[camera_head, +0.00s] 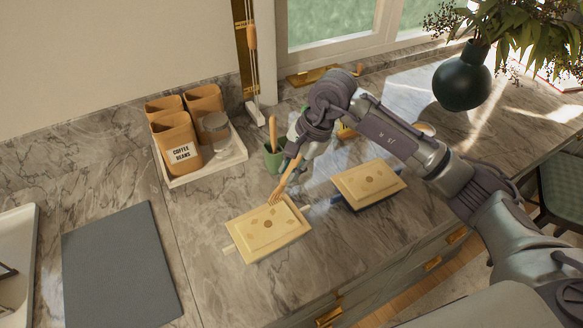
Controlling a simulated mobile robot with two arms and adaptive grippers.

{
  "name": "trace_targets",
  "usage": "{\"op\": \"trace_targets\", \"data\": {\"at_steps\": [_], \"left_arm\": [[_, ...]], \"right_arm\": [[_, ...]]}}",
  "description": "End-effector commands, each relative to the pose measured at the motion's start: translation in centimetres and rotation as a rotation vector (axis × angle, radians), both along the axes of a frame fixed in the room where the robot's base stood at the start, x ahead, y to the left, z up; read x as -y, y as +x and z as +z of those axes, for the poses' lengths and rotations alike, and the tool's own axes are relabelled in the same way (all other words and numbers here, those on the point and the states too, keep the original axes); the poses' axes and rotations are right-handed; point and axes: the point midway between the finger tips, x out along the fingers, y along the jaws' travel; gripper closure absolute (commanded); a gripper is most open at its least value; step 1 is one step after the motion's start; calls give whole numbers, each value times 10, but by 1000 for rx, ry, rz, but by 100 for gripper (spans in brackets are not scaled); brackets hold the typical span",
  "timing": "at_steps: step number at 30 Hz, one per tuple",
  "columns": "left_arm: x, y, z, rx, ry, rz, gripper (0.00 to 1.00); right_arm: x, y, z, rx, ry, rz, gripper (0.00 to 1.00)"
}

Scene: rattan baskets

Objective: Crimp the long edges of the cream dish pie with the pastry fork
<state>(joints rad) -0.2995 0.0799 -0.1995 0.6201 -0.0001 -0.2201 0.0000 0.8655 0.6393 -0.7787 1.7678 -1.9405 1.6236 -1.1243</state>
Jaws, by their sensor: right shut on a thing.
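The cream dish pie (250,243) lies on the marble counter near the middle, a pale rectangular crust with darker cut-out shapes on top. My right gripper (297,156) is shut on the pastry fork (286,182), a wooden fork that slants down to the left. The fork's tines are at the pie's far edge, right of its middle. I cannot tell whether they press into the crust. The gripper's fingers are partly hidden by its own body. My left gripper is not in view.
A second pie (368,184) in a dark blue dish sits close to the right. A green cup (273,159) with a wooden-handled utensil stands behind. A white tray (207,171) holds brown canisters and a glass jar. A grey mat (118,268) lies left; the counter between is clear.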

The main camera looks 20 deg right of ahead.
Motion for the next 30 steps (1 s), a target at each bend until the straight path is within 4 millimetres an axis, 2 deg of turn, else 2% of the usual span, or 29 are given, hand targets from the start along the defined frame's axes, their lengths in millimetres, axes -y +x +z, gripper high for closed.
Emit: {"op": "trace_targets", "data": {"at_steps": [11,30], "left_arm": [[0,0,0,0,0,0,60],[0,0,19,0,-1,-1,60]], "right_arm": [[0,-1,-3,-8,-4,1,100],[0,0,50,1,-2,0,100]]}}
